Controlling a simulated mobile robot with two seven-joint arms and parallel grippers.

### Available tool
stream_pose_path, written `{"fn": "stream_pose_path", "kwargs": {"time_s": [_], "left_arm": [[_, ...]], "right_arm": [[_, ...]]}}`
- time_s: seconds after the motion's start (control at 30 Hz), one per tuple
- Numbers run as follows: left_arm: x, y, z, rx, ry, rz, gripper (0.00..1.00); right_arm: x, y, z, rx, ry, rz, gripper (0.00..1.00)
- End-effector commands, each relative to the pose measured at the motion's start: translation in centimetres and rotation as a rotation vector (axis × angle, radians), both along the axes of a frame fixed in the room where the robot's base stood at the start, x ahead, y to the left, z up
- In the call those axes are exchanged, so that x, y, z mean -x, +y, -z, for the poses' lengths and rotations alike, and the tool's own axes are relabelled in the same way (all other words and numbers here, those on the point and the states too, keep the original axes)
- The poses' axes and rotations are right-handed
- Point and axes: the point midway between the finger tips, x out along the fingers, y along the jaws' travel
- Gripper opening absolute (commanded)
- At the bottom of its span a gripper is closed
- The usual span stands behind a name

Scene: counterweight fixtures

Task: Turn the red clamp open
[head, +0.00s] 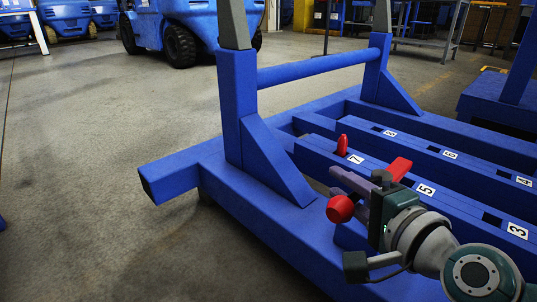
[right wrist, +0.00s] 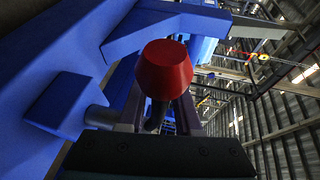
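A red knob (head: 342,209) on a dark stem sits at the near side of the blue frame. In the right wrist view the knob (right wrist: 166,70) is large and close, and its stem runs down between my fingers. My right gripper (head: 358,188) is at the knob, with its purple-grey fingers (right wrist: 160,112) apart and a gap showing beside the stem. A red lever (head: 399,168) lies tilted just behind the gripper, partly hidden by it. Another red handle (head: 342,144) stands upright by the label 7. Which red piece is the named clamp is unclear. My left gripper is not visible.
The blue frame (head: 175,172) has long rails with numbered labels and slots. An upright post (head: 238,110) and a crossbar (head: 315,68) rise behind the gripper. A blue vehicle (head: 180,25) stands at the back.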

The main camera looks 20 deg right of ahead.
Motion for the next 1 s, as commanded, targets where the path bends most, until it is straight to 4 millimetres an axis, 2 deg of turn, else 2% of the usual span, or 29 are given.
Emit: {"fn": "stream_pose_path", "kwargs": {"time_s": [0.03, 0.27, 1.0], "left_arm": [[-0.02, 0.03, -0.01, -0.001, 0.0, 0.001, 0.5], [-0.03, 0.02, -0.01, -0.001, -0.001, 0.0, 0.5], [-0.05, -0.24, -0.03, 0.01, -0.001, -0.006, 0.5]], "right_arm": [[0.01, -0.01, 0.01, 0.0, 0.0, 0.0, 0.26], [0.02, -0.02, 0.01, 0.001, 0.0, 0.0, 0.0], [0.02, -0.03, -0.02, 0.001, -0.001, 0.001, 0.0]]}}
